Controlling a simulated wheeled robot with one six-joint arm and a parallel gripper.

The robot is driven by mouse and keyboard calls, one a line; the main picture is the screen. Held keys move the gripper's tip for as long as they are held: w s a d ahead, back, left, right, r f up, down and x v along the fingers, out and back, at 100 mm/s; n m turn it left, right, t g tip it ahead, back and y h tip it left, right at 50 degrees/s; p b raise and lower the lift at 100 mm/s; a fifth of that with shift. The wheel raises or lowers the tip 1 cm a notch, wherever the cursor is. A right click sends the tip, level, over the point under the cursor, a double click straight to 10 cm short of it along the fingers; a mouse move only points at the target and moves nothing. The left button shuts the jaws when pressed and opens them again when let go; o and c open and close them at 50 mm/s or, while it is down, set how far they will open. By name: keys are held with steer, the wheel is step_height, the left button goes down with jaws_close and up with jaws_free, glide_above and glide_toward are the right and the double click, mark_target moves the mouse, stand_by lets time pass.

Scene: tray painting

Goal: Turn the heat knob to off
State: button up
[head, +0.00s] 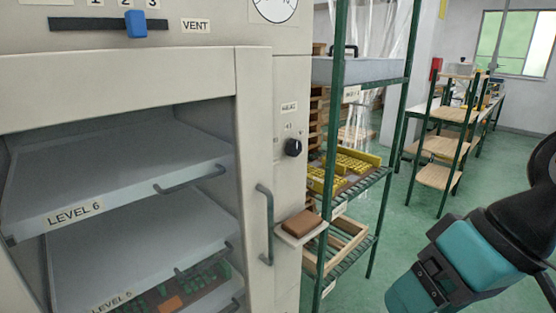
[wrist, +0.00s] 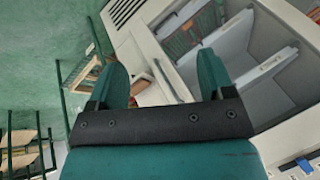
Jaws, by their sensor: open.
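The heat knob (head: 292,147) is a small dark round knob on the pale cabinet's narrow right-hand panel. A small label sits above it, and the marks around it are too small to read. I cannot tell its setting. My gripper (wrist: 163,78) is open and empty in the wrist view, with its two teal fingers wide apart. In the head view, teal and black parts of my arm show at the lower right, well apart from the knob. I cannot make out the knob in the wrist view.
The cabinet (head: 255,75) holds grey trays behind its frame. A bar handle (head: 265,224) and a small ledge with a brown block (head: 302,222) stick out below the knob. A blue vent slider (head: 136,24) is at top left. A green rack (head: 330,120) stands close right.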

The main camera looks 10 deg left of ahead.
steer(key=w+a+r+m+t+y+p, duration=0.1)
steer(key=w+a+m+y, duration=0.3)
steer(key=w, duration=0.6)
steer(key=m+t+y+p, duration=0.4)
steer(key=m+t, duration=0.6)
steer(key=m, duration=0.8)
glide_toward(296, 149)
steer(key=shift+y, duration=0.3)
steer(key=p+x, duration=0.4)
steer(key=x, duration=0.5)
steer(key=shift+w+a+f+p, duration=0.1)
steer(key=shift+w+a+p, duration=0.1)
steer(key=shift+w+p, duration=0.1)
steer(key=shift+c, duration=0.4)
steer(key=shift+d, duration=0.1)
steer(key=c, duration=0.8)
